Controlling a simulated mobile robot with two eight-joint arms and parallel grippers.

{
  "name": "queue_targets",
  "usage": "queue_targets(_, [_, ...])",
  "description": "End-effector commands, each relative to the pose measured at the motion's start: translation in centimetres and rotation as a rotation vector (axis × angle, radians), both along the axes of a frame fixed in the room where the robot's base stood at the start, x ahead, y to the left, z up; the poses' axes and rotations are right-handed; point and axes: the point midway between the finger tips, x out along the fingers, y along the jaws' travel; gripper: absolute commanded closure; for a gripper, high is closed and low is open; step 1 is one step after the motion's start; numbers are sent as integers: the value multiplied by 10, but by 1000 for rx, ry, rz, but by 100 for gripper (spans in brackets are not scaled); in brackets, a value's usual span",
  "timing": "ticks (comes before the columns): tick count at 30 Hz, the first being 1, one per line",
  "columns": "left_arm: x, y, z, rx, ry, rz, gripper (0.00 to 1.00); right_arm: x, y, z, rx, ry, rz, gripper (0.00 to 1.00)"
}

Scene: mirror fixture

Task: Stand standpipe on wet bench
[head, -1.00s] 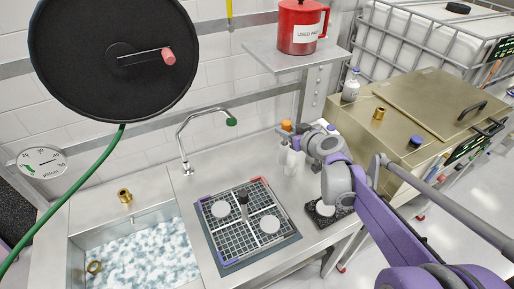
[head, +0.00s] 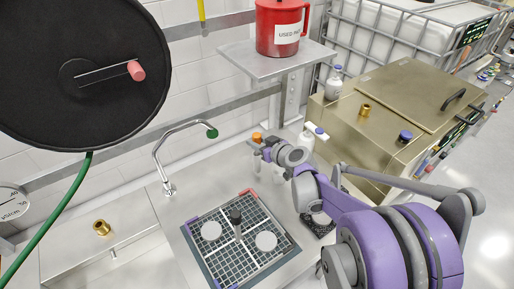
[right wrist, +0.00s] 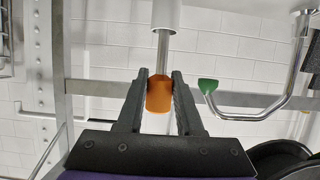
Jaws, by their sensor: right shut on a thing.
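My right gripper (head: 259,147) is at the back of the wet bench (head: 130,215), right of the curved tap. In the right wrist view the right gripper (right wrist: 159,92) is shut on an orange piece (right wrist: 160,91). A grey metal shaft and a white cylinder run on from it; I take this as the standpipe. In the head view its orange end (head: 257,137) shows above the fingers; its lower part is hard to make out. A grid plate (head: 215,262) in the bench carries two pale discs and a dark-capped post (head: 236,220). My left gripper is out of view.
The tap (head: 165,150) rises behind the grid plate, its green tip (right wrist: 207,86) near my right gripper. A white bottle (head: 307,140) stands close to my right arm. A shelf (head: 275,58) with a red jug (head: 280,28) overhangs the back. A brass fitting (head: 102,228) sits left.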

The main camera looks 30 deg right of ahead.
Motion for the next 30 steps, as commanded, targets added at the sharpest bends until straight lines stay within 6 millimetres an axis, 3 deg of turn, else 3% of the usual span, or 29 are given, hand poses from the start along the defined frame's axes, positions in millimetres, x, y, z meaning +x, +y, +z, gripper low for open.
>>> queue_targets(4, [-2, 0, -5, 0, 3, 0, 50, 0, 0, -21, 0, 1, 0, 100])
queue_targets(15, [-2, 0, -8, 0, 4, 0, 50, 0, 0, -25, 0, 0, 0, 100])
queue_targets(16, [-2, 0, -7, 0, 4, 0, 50, 0, 0, -24, 0, 0, 0, 59])
queue_targets(20, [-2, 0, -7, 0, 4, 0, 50, 0, 0, -23, 0, 0, 0, 36])
queue_targets(30, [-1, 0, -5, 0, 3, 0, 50, 0, 0, -20, 0, 0, 0, 35])
